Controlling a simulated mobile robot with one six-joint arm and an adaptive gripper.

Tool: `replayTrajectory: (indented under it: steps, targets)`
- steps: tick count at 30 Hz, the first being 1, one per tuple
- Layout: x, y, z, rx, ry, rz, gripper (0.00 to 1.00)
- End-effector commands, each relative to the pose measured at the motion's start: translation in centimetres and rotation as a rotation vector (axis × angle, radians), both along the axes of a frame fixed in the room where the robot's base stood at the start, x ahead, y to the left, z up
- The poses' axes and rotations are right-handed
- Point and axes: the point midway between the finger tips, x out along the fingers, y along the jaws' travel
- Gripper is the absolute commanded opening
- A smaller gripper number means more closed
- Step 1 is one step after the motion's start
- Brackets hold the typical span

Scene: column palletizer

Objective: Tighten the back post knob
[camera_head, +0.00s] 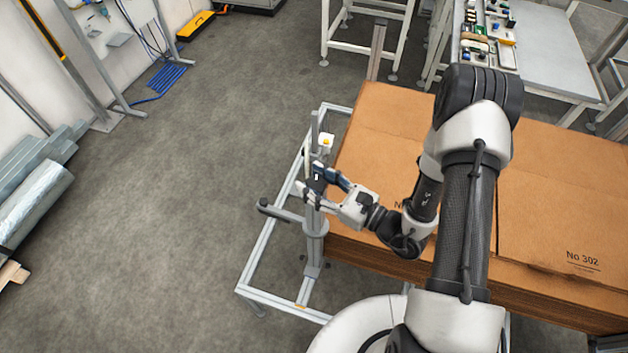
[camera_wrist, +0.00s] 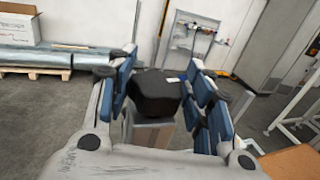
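My gripper (camera_head: 314,184) reaches left from the arm to an upright grey post (camera_head: 314,246) on a light metal frame. A black knob (camera_wrist: 155,94) sits between the two blue-padded fingers in the wrist view, filling the space between them. The fingers seem to press on both its sides. The gripper also shows in the wrist view (camera_wrist: 160,75). In the head view the fingers largely cover the knob. The knob's thread is hidden, so how tight it is cannot be seen.
A horizontal bar with a black end (camera_head: 264,203) sticks out left of the post. Stacked brown cardboard (camera_head: 390,125) fills the right side.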

Motion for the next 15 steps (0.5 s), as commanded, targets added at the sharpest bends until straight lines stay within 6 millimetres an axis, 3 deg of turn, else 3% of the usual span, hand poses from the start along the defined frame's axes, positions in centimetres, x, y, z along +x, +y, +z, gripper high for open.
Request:
replayTrajectory:
  steps: [6, 15]
  targets:
    - [0.01, 0.06, 0.11, 0.002, -0.003, 0.002, 0.62]
    - [-0.04, -0.03, 0.18, 0.003, -0.005, 0.002, 0.62]
